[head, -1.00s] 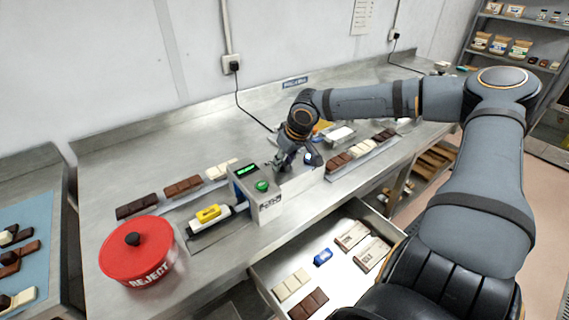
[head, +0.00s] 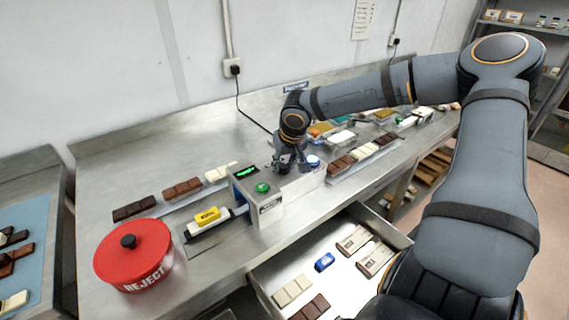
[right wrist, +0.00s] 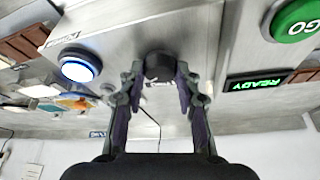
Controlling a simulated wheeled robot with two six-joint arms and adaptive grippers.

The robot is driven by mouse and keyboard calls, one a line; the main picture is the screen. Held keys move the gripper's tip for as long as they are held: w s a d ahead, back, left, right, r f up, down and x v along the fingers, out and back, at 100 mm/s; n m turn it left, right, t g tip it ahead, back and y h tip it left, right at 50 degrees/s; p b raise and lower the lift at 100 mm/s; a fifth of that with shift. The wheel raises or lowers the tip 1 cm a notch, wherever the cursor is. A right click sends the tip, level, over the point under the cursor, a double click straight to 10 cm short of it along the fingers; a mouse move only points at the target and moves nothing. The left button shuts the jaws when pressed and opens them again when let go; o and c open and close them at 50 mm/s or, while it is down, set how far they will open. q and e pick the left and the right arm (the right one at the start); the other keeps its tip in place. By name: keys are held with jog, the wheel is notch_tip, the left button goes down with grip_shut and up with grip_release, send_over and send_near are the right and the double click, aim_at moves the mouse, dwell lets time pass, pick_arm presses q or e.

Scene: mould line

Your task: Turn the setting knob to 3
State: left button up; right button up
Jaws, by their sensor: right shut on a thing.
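The setting knob (right wrist: 160,66) is a dark round knob on the pale metal face of the machine, seen in the right wrist view. My right gripper (right wrist: 160,84) has its two fingers on either side of the knob and is shut on it. Pale marks show beside the knob, but I cannot read the setting. In the head view my right gripper (head: 289,164) is over the top of the machine (head: 268,207) and hides the knob there. My left gripper is not in view.
A green GO button (right wrist: 296,18), a lit READY display (right wrist: 258,85) and a blue-white button (right wrist: 78,66) are close around the gripper. A red REJECT pot (head: 125,262) stands at the left. An open drawer (head: 262,275) holding chocolate bars lies below the bench front.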

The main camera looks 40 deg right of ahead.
jog(key=o, duration=1.1)
jog(key=shift+o, duration=0.2)
jog(key=shift+r, duration=0.1)
jog(key=v, duration=1.2)
